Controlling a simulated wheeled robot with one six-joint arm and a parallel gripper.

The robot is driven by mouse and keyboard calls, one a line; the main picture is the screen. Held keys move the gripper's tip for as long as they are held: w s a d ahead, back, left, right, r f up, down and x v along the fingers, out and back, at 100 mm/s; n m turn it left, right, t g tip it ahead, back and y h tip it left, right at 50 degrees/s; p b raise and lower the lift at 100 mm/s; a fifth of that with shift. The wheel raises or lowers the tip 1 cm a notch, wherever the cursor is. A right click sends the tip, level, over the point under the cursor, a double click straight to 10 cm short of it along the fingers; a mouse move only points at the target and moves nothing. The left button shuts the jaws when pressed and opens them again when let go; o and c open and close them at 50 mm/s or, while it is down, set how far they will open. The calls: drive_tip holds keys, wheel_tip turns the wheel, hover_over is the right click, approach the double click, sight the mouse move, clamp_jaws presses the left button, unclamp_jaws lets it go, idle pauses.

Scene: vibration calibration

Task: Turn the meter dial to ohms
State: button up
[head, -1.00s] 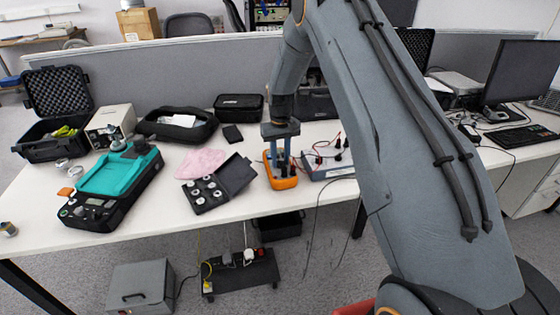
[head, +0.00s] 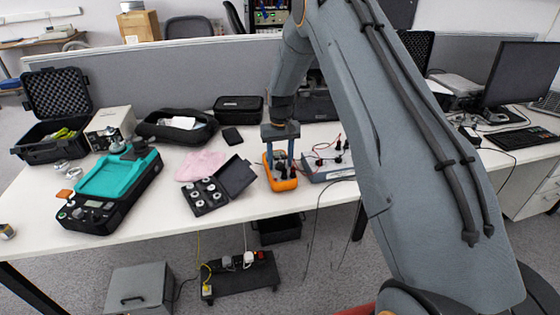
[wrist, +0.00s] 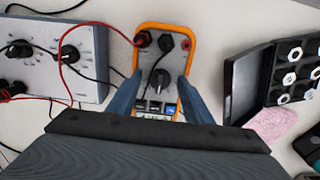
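The meter is an orange-edged handheld unit (head: 283,184) lying on the white table in the head view. I see a gap between each finger and the dial. In the head view my gripper (head: 281,167) points down over the meter. The dial's markings are too small to read.
A grey box with knobs and red and black leads (wrist: 60,60) stands beside the meter. An open black case of round weights (head: 205,196) and a pink cloth (head: 203,162) lie on its other side. A teal-topped device (head: 112,178) is further left.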

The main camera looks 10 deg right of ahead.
sight(280, 163)
drive_tip(key=shift+r+b, duration=1)
drive_tip(key=shift+r, duration=2.9)
